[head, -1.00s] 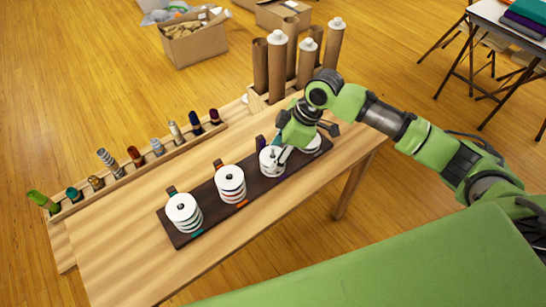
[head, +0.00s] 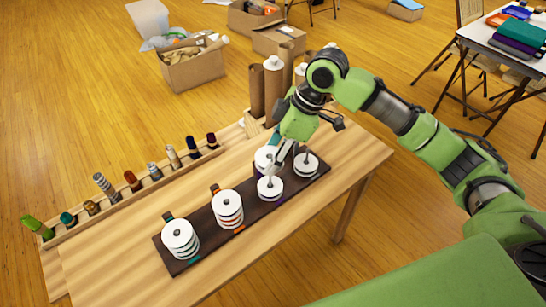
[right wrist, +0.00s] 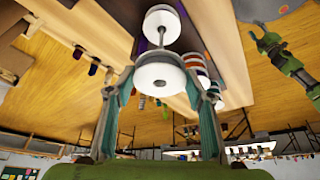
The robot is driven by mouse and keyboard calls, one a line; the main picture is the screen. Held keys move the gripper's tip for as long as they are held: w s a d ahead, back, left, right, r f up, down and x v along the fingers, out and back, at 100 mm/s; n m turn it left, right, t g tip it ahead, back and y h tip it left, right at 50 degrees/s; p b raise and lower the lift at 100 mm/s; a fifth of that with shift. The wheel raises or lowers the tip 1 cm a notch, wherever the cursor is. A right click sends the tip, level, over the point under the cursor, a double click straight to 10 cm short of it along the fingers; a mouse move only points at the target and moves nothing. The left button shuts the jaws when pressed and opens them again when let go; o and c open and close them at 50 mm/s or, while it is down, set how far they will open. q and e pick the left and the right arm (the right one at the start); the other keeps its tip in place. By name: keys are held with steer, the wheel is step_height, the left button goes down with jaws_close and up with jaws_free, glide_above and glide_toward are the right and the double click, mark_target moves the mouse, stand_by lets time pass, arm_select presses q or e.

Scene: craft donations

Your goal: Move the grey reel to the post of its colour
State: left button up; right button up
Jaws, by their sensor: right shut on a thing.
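My right gripper (head: 278,160) is shut on a white-flanged reel (right wrist: 160,72), held between its fingers above the dark rack (head: 206,222). Another reel (head: 270,188) sits low on the purple-marked post, whose bare metal rod (right wrist: 162,38) rises toward the held reel. I cannot tell whether the rod's tip is still inside it. The rightmost post (head: 306,154) carries a low reel (head: 306,167). What looks like my left gripper (right wrist: 258,32) shows small in the right wrist view.
Taller reel stacks stand on the teal-marked post (head: 180,238) and orange-marked post (head: 228,208). A wooden rail (head: 135,190) with several small coloured items runs along the back. Tall cardboard tubes (head: 273,85) stand behind my right gripper. The table's front left is clear.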

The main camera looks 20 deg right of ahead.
steer(key=w+d+p, duration=0.1)
steer(key=d+p, duration=0.2)
steer(key=d, duration=0.1)
steer(key=w+d+p, duration=0.2)
steer(key=d+p, duration=0.1)
steer(key=d, duration=0.1)
steer(key=w+d+p, duration=0.1)
steer(key=d+p, duration=0.3)
steer(key=shift+w+f, duration=0.2)
steer(key=shift+w, duration=0.05)
steer(key=shift+w+d+f+b, duration=0.1)
steer(key=shift+d+f+b, duration=0.1)
steer(key=shift+f+b, duration=0.35)
steer(key=shift+d+f+b, duration=0.15)
steer(key=shift+f+b, duration=0.15)
steer(key=shift+f, duration=0.35)
steer(key=shift+f, duration=0.1)
